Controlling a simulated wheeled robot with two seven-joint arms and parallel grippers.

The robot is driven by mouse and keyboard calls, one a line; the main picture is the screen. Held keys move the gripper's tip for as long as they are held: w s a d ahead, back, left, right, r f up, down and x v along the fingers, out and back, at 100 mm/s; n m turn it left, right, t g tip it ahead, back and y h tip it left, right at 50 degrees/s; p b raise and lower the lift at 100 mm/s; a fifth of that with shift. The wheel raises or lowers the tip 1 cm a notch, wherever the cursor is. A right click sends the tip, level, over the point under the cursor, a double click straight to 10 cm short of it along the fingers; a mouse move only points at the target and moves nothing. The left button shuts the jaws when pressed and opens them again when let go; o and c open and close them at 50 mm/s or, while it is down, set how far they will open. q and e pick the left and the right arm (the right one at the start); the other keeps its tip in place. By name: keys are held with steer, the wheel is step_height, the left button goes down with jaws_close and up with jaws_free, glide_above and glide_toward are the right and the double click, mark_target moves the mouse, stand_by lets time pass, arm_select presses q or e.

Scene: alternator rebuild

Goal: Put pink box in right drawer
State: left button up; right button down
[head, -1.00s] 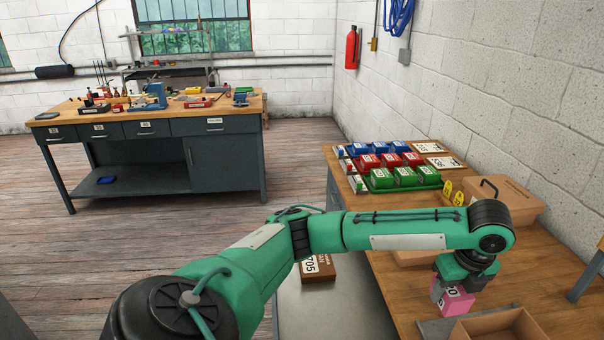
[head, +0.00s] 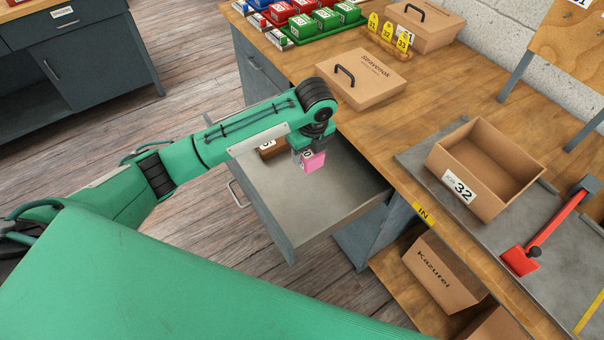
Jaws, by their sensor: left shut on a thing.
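The pink box (head: 313,162) is held by my left gripper (head: 308,150), which is shut on it. It hangs over an open grey drawer (head: 300,205) that is pulled out from the wooden bench. I cannot tell how high above the drawer floor the box is. A brown box (head: 271,149) with a white label lies in the back left part of the drawer, partly hidden by my left arm. My right gripper is not in view; a large green arm part of mine covers the lower left.
On the bench (head: 400,115) are a closed cardboard box (head: 361,78) with a black handle, an open box labelled 32 (head: 483,168), a red lever tool (head: 540,235) and yellow number tags (head: 388,32). A Kazurei box (head: 430,272) sits on the shelf below. The drawer's front part is bare.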

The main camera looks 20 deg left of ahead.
arm_select(q)
glide_above(306, 188)
step_height(306, 188, down, 9)
steer(key=shift+s+d+f+p, duration=0.1)
steer(key=shift+d+p, duration=0.05)
steer(key=shift+p, duration=0.15)
steer(key=shift+f, duration=0.55)
step_height(306, 188, down, 3)
steer(key=shift+f, duration=0.35)
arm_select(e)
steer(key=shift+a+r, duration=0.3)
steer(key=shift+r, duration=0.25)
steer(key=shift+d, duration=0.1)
arm_select(q)
steer(key=o, duration=1)
steer(key=shift+f, duration=0.15)
steer(key=shift+c, duration=0.2)
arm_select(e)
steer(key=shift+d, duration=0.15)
